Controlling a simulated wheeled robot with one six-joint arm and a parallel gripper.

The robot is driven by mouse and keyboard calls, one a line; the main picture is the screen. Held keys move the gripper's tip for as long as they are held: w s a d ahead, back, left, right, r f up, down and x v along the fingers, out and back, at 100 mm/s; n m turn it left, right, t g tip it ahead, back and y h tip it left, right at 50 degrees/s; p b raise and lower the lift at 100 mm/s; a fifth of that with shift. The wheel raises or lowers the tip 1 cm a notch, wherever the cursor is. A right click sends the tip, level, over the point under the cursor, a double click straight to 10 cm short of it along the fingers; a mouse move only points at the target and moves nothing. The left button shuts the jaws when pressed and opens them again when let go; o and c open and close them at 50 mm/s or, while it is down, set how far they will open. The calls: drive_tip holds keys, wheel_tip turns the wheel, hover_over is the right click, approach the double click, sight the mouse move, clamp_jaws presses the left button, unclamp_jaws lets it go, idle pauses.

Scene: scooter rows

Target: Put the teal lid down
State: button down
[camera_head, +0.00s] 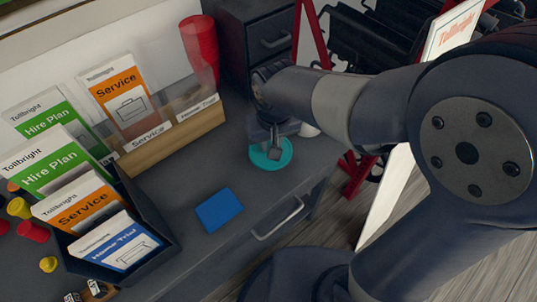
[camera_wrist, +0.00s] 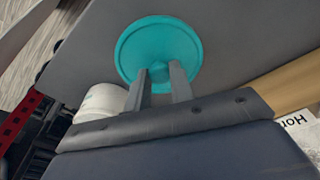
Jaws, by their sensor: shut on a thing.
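The teal lid (camera_wrist: 159,45) is a round disc with a raised rim and a small teal knob at its middle. My gripper (camera_wrist: 163,78) is shut on that knob, with one grey finger on each side. In the head view the lid (camera_head: 271,154) is at or just over the grey counter top, below my gripper (camera_head: 274,138). My fingers hide part of it there. I cannot tell whether the lid touches the counter.
A white cup-like thing (camera_wrist: 101,98) stands close beside the lid, mostly hidden by my arm in the head view. A blue flat block (camera_head: 220,210) lies on the counter (camera_head: 190,190). A wooden leaflet holder (camera_head: 170,140) and a dark leaflet box (camera_head: 150,215) stand left. Red cups (camera_head: 199,45) are behind.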

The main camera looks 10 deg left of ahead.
drive_tip(key=shift+f+b, duration=0.35)
drive_tip(key=shift+f, duration=1.85)
drive_tip(key=shift+f, duration=0.2)
drive_tip(key=c, duration=1.3)
unclamp_jaws()
drive_tip(key=shift+o, duration=0.2)
drive_tip(key=shift+r, duration=0.1)
wheel_tip(320, 180, up, 12)
drive_tip(key=s+p, duration=0.1)
drive_tip(key=p, duration=0.1)
drive_tip(key=shift+s+d, duration=0.3)
drive_tip(key=shift+d, duration=0.1)
